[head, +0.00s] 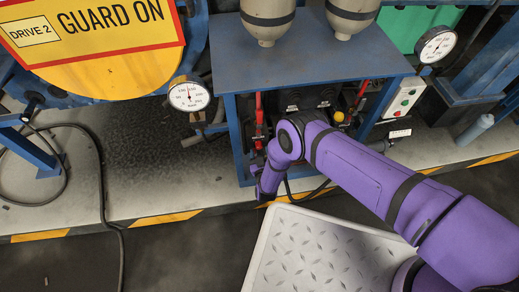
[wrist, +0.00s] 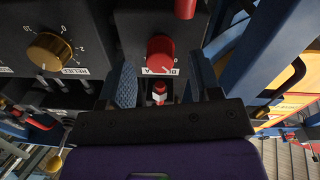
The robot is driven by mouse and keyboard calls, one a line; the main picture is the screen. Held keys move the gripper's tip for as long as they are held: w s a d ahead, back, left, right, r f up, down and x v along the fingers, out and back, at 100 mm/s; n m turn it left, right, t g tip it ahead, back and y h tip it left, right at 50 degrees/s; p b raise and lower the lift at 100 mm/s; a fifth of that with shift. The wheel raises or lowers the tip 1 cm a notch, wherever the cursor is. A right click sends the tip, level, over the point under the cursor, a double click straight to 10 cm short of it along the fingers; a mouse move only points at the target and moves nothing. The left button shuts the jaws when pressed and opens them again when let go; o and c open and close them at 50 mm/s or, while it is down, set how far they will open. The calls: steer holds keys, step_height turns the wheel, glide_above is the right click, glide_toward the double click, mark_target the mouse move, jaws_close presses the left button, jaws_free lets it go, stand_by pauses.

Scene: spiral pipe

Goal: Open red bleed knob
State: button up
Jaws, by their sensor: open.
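The red knob (wrist: 161,52) is round and sits on a dark panel in the wrist view, above a partly hidden label beginning with "BL". My gripper (wrist: 162,68) is open, with one patterned finger to the left of the knob and one to the right. Gaps show between the fingers and the knob, so it is not gripped. I cannot tell how deep the fingertips reach. In the head view my purple arm hides the gripper and the red knob.
A brass relief knob (wrist: 48,50) is left of the red one. A red handle (wrist: 185,8) hangs just above, and a small red-and-white part (wrist: 159,92) lies below. A blue frame (head: 310,62) surrounds the panel. A pressure gauge (head: 189,95) is at left.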

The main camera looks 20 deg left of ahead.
steer(key=shift+x, duration=0.95)
steer(key=c, duration=0.9)
steer(key=shift+c, duration=0.2)
